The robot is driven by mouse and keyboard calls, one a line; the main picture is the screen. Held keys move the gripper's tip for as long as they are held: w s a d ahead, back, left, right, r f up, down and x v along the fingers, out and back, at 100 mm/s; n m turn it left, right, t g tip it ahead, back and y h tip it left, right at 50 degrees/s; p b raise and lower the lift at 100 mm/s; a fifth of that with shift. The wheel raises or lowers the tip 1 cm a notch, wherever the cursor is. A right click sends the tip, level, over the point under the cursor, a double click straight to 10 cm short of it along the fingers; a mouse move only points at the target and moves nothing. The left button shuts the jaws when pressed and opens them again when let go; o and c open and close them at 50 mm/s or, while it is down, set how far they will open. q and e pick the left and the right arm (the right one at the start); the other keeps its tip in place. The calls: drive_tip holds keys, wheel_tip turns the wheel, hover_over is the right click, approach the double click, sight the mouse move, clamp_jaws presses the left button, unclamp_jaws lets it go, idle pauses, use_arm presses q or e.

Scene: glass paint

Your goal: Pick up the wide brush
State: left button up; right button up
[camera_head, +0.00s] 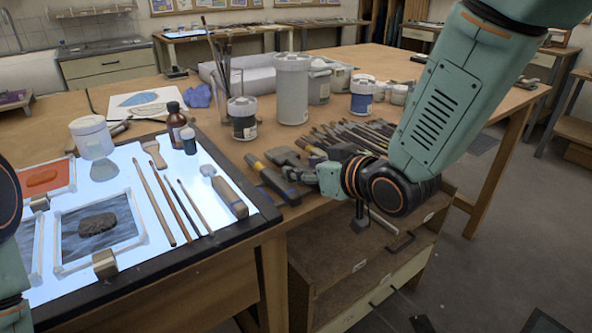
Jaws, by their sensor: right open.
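Several thin brushes (168,205) lie on the lit panel (150,252). Many brushes lie in a row (362,136) behind my right gripper. A brown bottle (176,124), a white jar (92,137) and paint pots (242,117) stand behind.

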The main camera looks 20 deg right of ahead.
drive_tip(key=shift+w+a+f, duration=0.1)
drive_tip(key=shift+w+a, duration=0.05)
drive_tip(key=shift+w, duration=0.25)
drive_tip(key=shift+w+f, duration=0.1)
drive_tip(key=shift+w, duration=0.25)
drive_tip(key=c, duration=0.3)
drive_tip(key=shift+s, duration=0.15)
drive_tip(key=c, duration=0.3)
clamp_jaws()
